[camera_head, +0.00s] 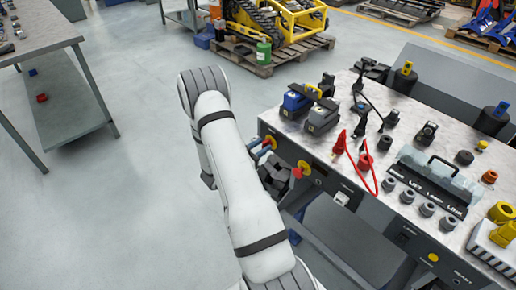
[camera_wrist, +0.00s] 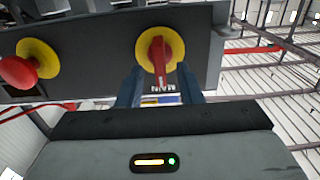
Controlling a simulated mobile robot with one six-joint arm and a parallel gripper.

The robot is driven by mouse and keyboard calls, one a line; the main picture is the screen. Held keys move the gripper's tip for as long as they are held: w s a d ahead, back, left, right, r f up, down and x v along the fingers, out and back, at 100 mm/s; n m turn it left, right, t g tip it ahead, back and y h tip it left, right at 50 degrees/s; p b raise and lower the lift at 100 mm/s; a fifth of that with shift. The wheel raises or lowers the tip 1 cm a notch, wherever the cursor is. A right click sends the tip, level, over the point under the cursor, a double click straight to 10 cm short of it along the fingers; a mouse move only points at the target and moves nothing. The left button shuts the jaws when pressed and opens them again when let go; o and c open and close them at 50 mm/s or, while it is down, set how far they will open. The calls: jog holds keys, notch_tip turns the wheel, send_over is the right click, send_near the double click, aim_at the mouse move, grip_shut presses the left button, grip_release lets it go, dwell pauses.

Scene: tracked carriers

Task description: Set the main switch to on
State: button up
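The main switch (camera_wrist: 158,50) is a red handle on a round yellow plate, on a dark grey panel in the wrist view. Its handle stands roughly vertical in that picture. A partly legible label lies just below it. My gripper (camera_wrist: 160,76) is open, its two blue-grey fingers apart below and to either side of the handle. I see no clear contact. In the head view the switch (camera_head: 270,142) is the farther yellow-and-red control on the bench front, with my gripper (camera_head: 260,152) close before it. My gripper hides part of the panel there.
A red mushroom button (camera_wrist: 18,72) on a yellow ring sits left of the switch in the wrist view. The workbench (camera_head: 345,130) carries battery packs, a red cable, several sockets and a toolbox. A grey table (camera_head: 45,40) stands left; the floor (camera_head: 120,190) between is clear.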

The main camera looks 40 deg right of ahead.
jog(key=shift+c, duration=0.4)
grip_shut()
